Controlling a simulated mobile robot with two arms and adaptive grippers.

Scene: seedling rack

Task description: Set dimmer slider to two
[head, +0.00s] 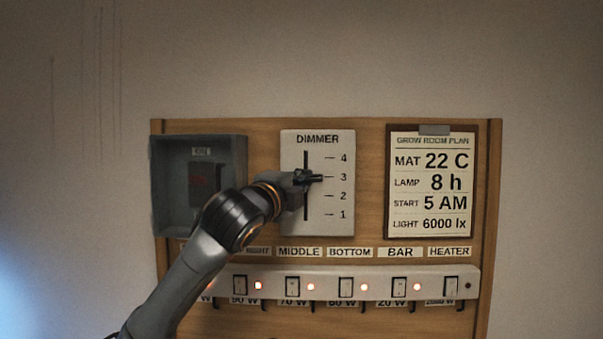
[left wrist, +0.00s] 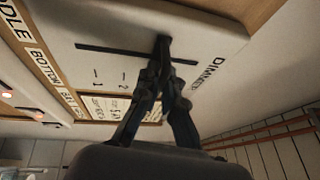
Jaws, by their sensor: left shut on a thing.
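The dimmer panel (head: 342,212) is a pale plate with a dark vertical slot and marks 1 to 4, with 4 at the top. My left gripper (head: 308,178) is at the slot, about level with the 3 mark, and largely covers the slider knob. In the left wrist view, the dimmer panel (left wrist: 120,22) lies ahead and the fingers (left wrist: 165,75) are shut on the dark slider knob (left wrist: 163,45). There the 1 and 2 marks show, while the fingers hide the higher marks. My right gripper is in neither view.
A grey open-fronted box (head: 168,212) is left of the dimmer, close to my left arm. A plan board (head: 431,232) hangs to the right. Below runs a white switch strip (head: 325,275) with several red lights, partly behind my arm.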

